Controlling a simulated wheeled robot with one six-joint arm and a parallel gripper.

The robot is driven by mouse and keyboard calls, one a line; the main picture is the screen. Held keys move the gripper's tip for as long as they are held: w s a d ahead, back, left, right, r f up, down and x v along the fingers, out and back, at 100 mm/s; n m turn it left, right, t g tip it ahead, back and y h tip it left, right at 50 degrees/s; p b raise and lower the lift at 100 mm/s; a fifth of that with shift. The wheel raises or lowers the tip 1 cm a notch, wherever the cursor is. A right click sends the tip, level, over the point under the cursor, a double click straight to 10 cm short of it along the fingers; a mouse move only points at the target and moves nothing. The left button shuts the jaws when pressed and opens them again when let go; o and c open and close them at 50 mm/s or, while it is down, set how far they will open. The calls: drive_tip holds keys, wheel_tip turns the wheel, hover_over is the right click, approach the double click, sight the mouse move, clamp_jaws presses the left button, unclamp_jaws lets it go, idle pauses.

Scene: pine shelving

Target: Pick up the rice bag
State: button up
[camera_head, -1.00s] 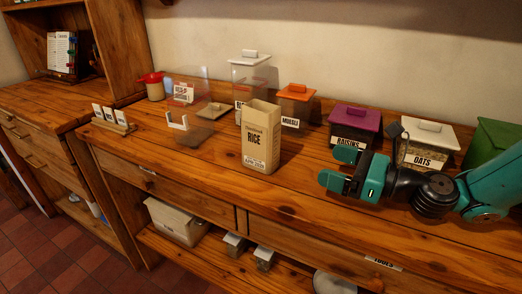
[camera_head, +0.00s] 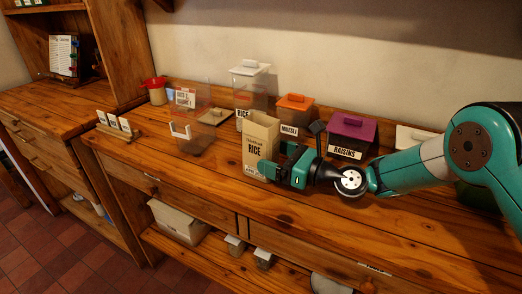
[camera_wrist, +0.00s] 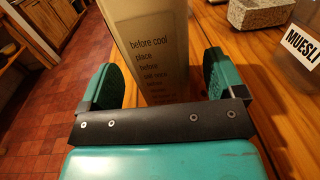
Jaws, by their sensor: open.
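The rice bag (camera_head: 258,136) is a tan paper bag with an open top and RICE on its front, standing upright on the wooden counter. In the wrist view the rice bag (camera_wrist: 158,45) stands between the two green fingers, its printed side facing the camera. My gripper (camera_head: 275,163) is open at the bag's right side, low down, and covers its lower right part in the head view. In the wrist view my gripper (camera_wrist: 160,82) has one finger on each side of the bag. I cannot tell whether either finger touches it.
A clear bin labelled RICE (camera_head: 248,87) stands behind the bag. An orange-lidded MUESLI bin (camera_head: 294,115) and a purple-lidded RAISINS bin (camera_head: 352,139) stand close to the arm. A card stand (camera_head: 117,131) is at the left.

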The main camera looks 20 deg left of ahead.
sight(264, 152)
drive_tip(key=a, duration=0.3)
drive_tip(key=shift+w+a, duration=0.25)
drive_tip(key=shift+a, duration=0.05)
drive_tip(key=shift+c, duration=0.2)
drive_tip(key=shift+r, duration=0.1)
drive_tip(key=c, duration=1.1)
drive_tip(key=shift+c, duration=0.2)
